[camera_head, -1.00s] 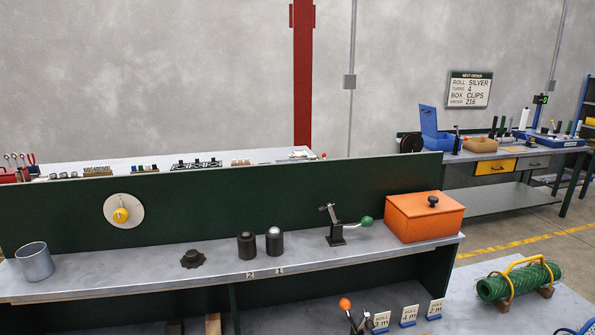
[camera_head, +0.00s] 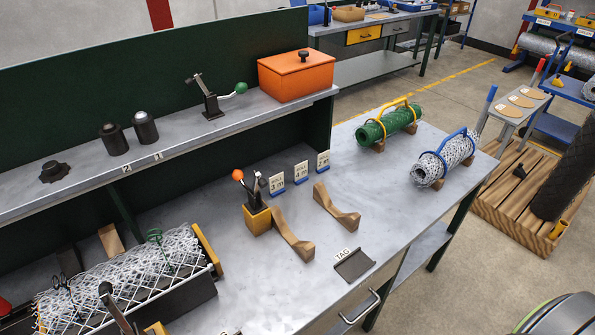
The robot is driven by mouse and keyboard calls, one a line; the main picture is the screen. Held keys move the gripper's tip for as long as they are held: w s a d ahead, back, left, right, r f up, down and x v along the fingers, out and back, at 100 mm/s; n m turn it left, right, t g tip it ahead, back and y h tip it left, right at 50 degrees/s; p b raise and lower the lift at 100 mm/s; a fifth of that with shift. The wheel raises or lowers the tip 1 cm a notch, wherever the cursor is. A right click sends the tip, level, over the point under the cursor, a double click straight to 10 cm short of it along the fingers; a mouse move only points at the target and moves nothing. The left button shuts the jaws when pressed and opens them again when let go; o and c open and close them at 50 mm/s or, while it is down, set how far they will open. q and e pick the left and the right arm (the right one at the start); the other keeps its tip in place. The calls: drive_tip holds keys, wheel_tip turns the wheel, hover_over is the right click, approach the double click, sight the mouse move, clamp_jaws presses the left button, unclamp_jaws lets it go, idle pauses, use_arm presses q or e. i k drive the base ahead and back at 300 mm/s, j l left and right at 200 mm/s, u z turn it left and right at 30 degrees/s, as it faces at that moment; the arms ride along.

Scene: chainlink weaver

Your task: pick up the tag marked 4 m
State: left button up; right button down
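The tag marked 4 m (camera_head: 301,172) stands upright on the grey bench, in the middle of a short row of three white and blue tags. The tag on its left (camera_head: 277,183) seems to read 3 m. The marking of the tag on its right (camera_head: 323,161) is hard to read. All three stand apart from each other, and nothing covers the 4 m tag. Neither of my grippers is in view.
A green mesh roll (camera_head: 388,126) and a silver mesh roll (camera_head: 443,158) lie to the right. A shelf with an orange box (camera_head: 296,75) rises behind. A dark TAG plate (camera_head: 354,265) lies near the front.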

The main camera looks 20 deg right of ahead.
sight(301, 169)
drive_tip(key=i+l+u, duration=0.1)
drive_tip(key=l, duration=1.25)
